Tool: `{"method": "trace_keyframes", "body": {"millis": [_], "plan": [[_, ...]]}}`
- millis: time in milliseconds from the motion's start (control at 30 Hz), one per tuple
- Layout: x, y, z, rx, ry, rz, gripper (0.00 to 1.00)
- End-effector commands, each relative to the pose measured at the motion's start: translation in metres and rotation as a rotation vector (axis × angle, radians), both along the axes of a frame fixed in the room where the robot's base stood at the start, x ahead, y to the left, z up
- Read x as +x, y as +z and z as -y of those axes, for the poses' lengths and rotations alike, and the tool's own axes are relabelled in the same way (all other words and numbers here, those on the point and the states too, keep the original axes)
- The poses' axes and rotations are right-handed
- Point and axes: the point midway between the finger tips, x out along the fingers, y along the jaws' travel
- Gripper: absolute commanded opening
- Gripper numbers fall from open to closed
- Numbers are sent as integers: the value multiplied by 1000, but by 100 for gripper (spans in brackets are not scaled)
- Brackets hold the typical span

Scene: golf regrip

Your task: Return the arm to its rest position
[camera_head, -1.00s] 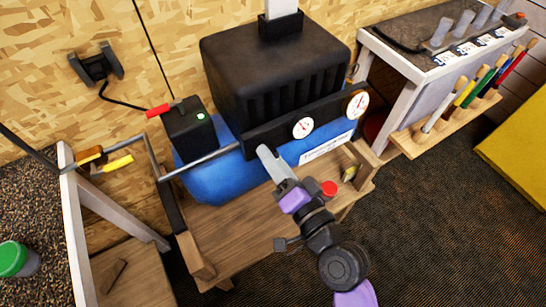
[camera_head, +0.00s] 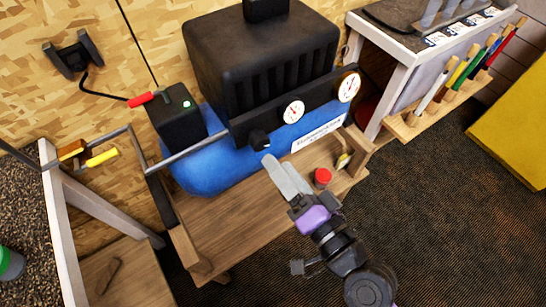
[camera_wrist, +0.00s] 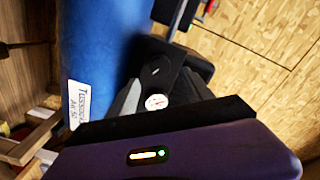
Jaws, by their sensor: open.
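My gripper (camera_head: 279,178) is in front of the compressor in the head view, above the wooden bench, with its grey fingers pointing up and left. It is open and I see nothing held in it. In the wrist view my gripper (camera_wrist: 155,98) faces the compressor's black panel and a white gauge (camera_wrist: 156,102). The arm runs from the gripper down to the lower right of the head view.
A blue compressor (camera_head: 205,178) with a black housing (camera_head: 262,60) stands on the wooden bench (camera_head: 235,228). A red cap (camera_head: 322,177) is close beside my gripper. A rack of colored-handle clubs (camera_head: 450,80) stands at right. Carpeted floor is open at lower right.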

Motion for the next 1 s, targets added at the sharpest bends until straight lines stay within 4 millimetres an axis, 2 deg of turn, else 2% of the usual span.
{"method": "trace_keyframes", "body": {"millis": [200,733,900,1000], "plan": [[-8,1,5,0,1,0,59],[-7,2,6,0,-7,7,59],[2,15,28,-79,-103,95,59],[-10,13,54,-185,-197,144,59]]}}
